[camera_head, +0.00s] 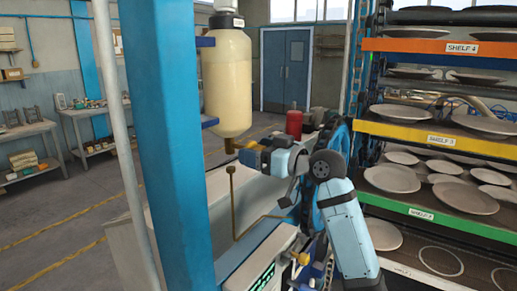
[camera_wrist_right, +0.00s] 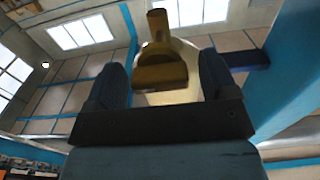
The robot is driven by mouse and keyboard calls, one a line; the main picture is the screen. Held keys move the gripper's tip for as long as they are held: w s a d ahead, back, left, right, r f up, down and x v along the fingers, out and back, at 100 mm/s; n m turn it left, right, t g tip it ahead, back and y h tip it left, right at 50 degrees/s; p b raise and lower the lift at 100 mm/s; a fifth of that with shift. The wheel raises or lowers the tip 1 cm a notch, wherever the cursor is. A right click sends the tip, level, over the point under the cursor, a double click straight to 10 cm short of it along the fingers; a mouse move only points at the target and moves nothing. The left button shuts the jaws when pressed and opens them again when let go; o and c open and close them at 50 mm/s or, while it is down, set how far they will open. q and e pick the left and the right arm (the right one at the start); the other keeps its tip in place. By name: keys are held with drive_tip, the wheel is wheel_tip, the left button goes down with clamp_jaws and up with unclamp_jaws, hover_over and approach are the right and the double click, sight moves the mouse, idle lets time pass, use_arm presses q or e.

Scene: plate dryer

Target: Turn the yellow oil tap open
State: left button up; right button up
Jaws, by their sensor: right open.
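The yellow oil tap (camera_wrist_right: 162,72) shows large in the right wrist view, below the cream oil bottle (camera_wrist_right: 190,75). The tap stands between the two dark fingers of my right gripper (camera_wrist_right: 162,80), with a visible gap on each side. In the head view the oil bottle (camera_head: 228,85) hangs upside down beside the blue post, and the yellow tap (camera_head: 249,157) shows near its neck. My right gripper (camera_head: 263,156) is open and reaches in from the right at the tap; its fingers partly hide the tap there. My left gripper is in neither view.
A blue post (camera_head: 172,150) stands close on the left of the bottle. A bent brass pipe (camera_head: 234,205) rises below the tap over the grey machine. A rack of plates (camera_head: 430,140) fills the right. A red canister (camera_head: 294,124) stands behind my right arm.

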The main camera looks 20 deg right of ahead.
drive_tip(key=c, duration=0.9)
drive_tip(key=shift+c, duration=0.2)
